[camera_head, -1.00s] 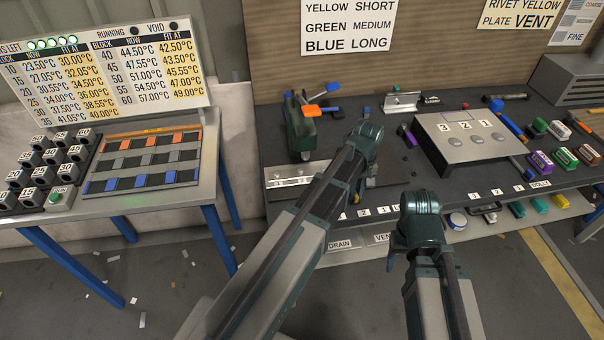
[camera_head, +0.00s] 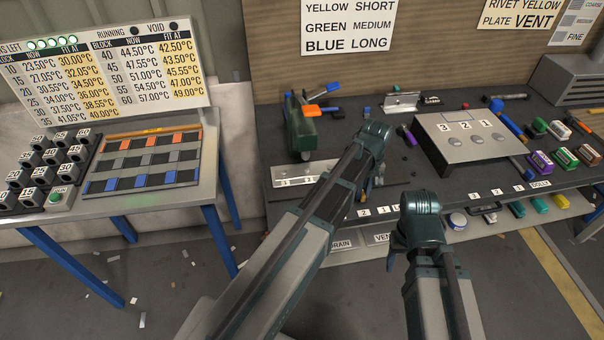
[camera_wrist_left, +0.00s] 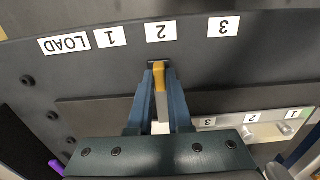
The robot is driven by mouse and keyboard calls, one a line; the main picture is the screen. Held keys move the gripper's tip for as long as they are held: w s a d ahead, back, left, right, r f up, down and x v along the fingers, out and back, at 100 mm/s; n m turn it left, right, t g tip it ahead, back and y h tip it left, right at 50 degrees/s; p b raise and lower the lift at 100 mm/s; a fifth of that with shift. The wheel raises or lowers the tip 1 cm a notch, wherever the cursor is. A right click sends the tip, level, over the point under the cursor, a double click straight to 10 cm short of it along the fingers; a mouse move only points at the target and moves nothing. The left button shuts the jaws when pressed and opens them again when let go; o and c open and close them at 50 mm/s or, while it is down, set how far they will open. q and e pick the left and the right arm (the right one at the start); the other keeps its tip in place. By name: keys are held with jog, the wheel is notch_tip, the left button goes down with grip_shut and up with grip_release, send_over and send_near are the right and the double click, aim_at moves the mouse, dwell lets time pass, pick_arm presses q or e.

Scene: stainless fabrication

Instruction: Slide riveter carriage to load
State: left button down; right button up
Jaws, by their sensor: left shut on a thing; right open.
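The green riveter (camera_head: 300,128) with orange and blue levers stands on the dark bench. Its silver carriage plate (camera_head: 292,172) lies at the riveter's foot, partly behind my left arm. My left gripper (camera_head: 373,182) is at the bench's front edge. In the left wrist view its blue fingers (camera_wrist_left: 160,105) are shut on a yellow handle (camera_wrist_left: 160,92), lined up with the upside-down label 2 (camera_wrist_left: 161,32). The LOAD label (camera_wrist_left: 64,44) is further left there, past label 1. The carriage (camera_wrist_left: 265,132) shows there at lower right. My right gripper (camera_head: 397,255) is open in front of the bench, its fingertips hardly visible.
A grey stand (camera_head: 472,145) marked 3, 2, 1 sits mid-bench. Coloured blocks (camera_head: 553,158) and small tools lie to its right. A lower shelf (camera_head: 345,246) sticks out below the bench. A separate table (camera_head: 190,195) with a tray stands at left.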

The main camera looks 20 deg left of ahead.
pick_arm(q)
jog(key=shift+w+d, duration=0.65)
jog(key=shift+d, duration=0.25)
jog(key=shift+w+d, duration=0.5)
jog(key=shift+d, duration=0.25)
jog(key=shift+w+d, duration=0.1)
jog(key=shift+w+d, duration=0.55)
jog(key=shift+d, duration=0.25)
jog(key=shift+w+d, duration=0.5)
jog(key=shift+d, duration=0.35)
jog(key=shift+w+d, duration=0.45)
jog(key=shift+d, duration=0.15)
jog(key=shift+w+d, duration=0.4)
jog(key=shift+d, duration=0.2)
jog(key=c, duration=0.6)
grip_release()
jog(key=shift+s+a, duration=0.1)
jog(key=shift+c, duration=0.2)
